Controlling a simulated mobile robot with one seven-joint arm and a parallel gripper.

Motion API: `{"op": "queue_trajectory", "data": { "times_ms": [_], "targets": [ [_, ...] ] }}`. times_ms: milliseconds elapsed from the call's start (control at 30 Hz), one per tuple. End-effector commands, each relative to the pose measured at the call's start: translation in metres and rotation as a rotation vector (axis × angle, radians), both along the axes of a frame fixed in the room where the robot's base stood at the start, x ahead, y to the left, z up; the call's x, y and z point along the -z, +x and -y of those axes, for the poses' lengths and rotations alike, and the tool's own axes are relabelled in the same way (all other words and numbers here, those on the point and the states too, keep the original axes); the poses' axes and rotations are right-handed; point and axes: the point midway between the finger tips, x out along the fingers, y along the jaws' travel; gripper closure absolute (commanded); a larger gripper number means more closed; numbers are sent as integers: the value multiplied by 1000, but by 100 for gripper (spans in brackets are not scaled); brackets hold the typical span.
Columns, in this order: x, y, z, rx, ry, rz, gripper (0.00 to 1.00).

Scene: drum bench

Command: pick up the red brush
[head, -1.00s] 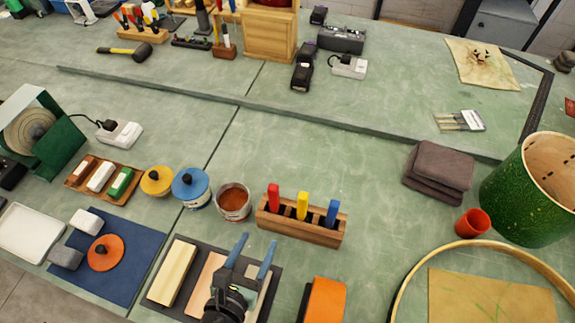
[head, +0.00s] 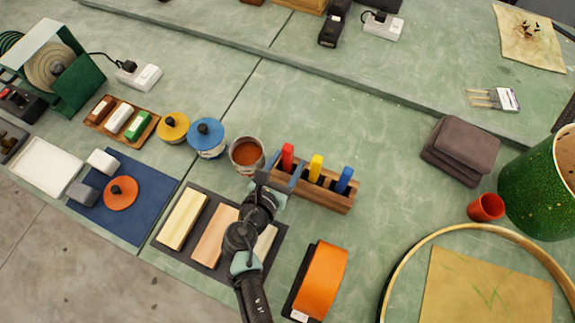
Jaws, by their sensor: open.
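The red brush (head: 287,157) stands upright at the left end of a wooden rack (head: 325,194), with only its handle showing above the rack. A yellow brush (head: 316,167) and a blue brush (head: 344,180) stand to its right in the same rack. My gripper (head: 279,178) is open at the rack's left end, just in front of the red handle. One blue finger overlaps the rack in the picture. I cannot tell whether it touches the rack or the brush.
An open can of brown liquid (head: 247,155) stands close left of the rack. Wooden blocks (head: 183,219) lie on a dark mat below my arm. An orange belt-like tool (head: 322,279) stands at the front. Clear bench lies right of the rack, before the folded cloths (head: 460,150).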

Motion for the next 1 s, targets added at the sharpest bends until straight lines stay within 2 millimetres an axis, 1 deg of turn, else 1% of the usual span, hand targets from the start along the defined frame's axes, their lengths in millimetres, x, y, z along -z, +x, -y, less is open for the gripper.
{"op": "queue_trajectory", "data": {
  "times_ms": [100,233,367,567,600,667,700,867,900,933,1000],
  "targets": [
    [6,15,4,2,-1,1,38],
    [13,29,10,4,0,2,38],
    [16,34,12,1,0,1,38],
    [16,35,12,1,-1,1,38],
    [16,35,12,1,-1,1,41],
    [16,35,12,1,-1,1,52],
    [16,35,12,1,-1,1,59],
    [16,34,12,1,0,0,88],
    [16,34,12,1,0,0,95],
    [16,34,12,1,0,0,97],
    [16,34,12,1,-1,1,97]
  ]
}}
